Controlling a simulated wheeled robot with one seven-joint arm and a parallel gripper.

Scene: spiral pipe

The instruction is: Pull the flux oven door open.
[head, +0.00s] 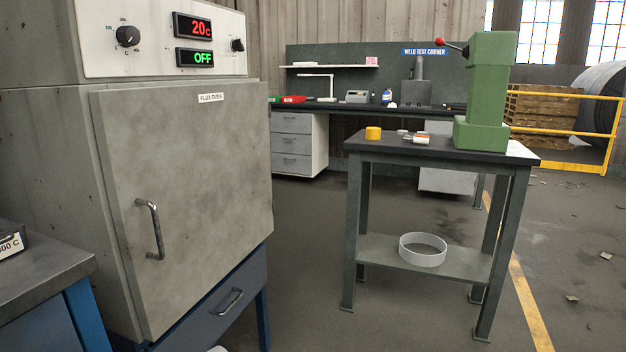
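The flux oven (47,130) stands at the left of the head view, a grey cabinet with a control panel (160,42) on top. Its display reads 20 C in red and OFF in green. The grey oven door (195,200) carries a FLUX OVEN label (211,97) and appears closed. A vertical metal bar handle (152,229) sits near the door's left edge.
A blue drawer (225,298) with a handle lies below the oven. A dark bench (45,268) stands at lower left. A small table (430,150) with a green press (487,90) stands at right. Floor (310,290) between oven and table is clear.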

